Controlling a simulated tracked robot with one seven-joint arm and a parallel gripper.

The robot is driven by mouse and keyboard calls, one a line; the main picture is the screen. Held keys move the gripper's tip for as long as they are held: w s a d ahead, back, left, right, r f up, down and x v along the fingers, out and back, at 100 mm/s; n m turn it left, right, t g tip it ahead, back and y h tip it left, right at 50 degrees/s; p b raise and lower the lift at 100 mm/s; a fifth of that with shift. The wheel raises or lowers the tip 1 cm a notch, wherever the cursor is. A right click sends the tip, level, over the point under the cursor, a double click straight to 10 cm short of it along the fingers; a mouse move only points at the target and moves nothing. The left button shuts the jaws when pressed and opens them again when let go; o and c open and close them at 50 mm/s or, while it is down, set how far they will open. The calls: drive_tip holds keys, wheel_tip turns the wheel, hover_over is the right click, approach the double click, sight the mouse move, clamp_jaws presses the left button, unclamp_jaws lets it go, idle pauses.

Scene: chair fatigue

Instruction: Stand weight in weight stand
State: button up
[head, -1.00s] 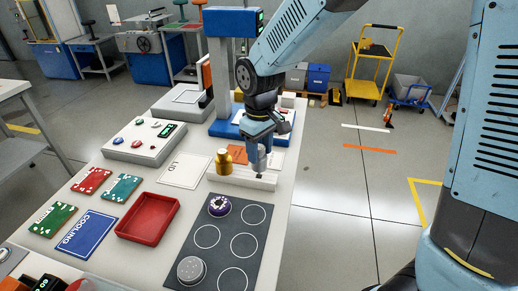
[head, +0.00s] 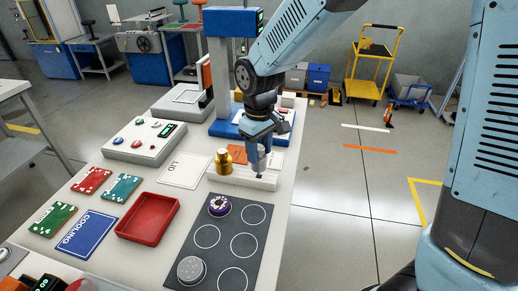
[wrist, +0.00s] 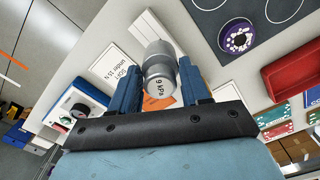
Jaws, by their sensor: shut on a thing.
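My gripper (head: 260,164) is low over the right part of the white weight stand (head: 228,179) in the head view. The fingers hide most of this weight in the head view. I cannot tell whether its lower end is seated in the stand. A brass weight (head: 224,162) stands upright in the left part of the stand, apart from my gripper.
A dark mat (head: 224,238) with white circles lies in front, holding a purple-rimmed puck (head: 219,206) and a grey puck (head: 191,269). A red tray (head: 148,220) is to its left. The blue press (head: 221,75) stands behind the gripper. The table's right edge is close.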

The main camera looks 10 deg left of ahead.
sight(259, 158)
drive_tip(key=shift+f, duration=1.7)
drive_tip(key=o, duration=1)
drive_tip(key=shift+o, duration=0.2)
wheel_tip(259, 158, up, 14)
drive_tip(key=shift+f, duration=0.15)
drive_tip(key=shift+w+d, duration=0.1)
drive_tip(key=s+d+r+m+t, duration=0.2)
drive_tip(key=d+r+m, duration=0.2)
drive_tip(key=d, duration=0.8)
drive_tip(key=s+d+r+m+t, duration=0.2)
drive_tip(key=s+d+r+m, duration=0.15)
drive_tip(key=d, duration=0.85)
drive_tip(key=s+d+m+t, duration=0.1)
drive_tip(key=s+d+m, duration=0.2)
drive_tip(key=s+d, duration=0.2)
drive_tip(key=shift+s+d+r+t, duration=0.35)
drive_tip(key=shift+d+r, duration=0.1)
drive_tip(key=shift+d, duration=0.75)
